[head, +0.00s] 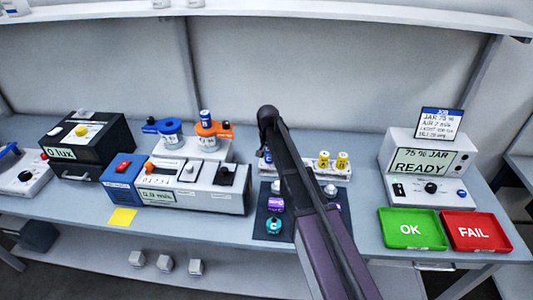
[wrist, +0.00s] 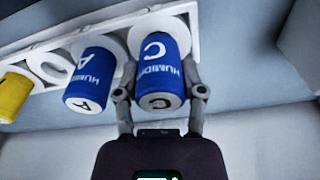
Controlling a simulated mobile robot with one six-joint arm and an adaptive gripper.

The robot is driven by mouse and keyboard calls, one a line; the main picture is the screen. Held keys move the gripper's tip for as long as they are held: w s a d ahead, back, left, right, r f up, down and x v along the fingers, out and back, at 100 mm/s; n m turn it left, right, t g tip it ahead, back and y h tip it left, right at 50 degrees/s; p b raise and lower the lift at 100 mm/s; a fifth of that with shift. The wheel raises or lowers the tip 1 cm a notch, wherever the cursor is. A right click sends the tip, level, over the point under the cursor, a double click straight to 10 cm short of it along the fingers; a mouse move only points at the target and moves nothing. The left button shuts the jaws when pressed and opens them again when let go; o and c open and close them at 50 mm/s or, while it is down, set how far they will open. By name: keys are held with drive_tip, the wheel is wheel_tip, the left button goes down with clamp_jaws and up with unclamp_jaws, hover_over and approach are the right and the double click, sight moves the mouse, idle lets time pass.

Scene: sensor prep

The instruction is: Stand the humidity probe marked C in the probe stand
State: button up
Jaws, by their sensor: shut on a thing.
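In the head view my arm covers the gripper and part of the stand (head: 335,174); a bit of blue (head: 266,156) shows left of the arm.
An empty ring (wrist: 50,64) and a yellow probe (wrist: 14,95) are further along the stand. A dark mat (head: 262,228) with small coloured items lies in front. A grey instrument (head: 220,195) stands left; the green OK tray (head: 412,243) and red FAIL tray (head: 478,246) lie right.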

drive_tip(key=shift+f, duration=0.25)
drive_tip(key=o, duration=1.3)
drive_tip(key=shift+c, duration=0.2)
drive_tip(key=shift+o, duration=0.6)
drive_tip(key=shift+r, duration=0.15)
drive_tip(key=shift+r+p, duration=3.85)
drive_tip(key=shift+r, duration=0.1)
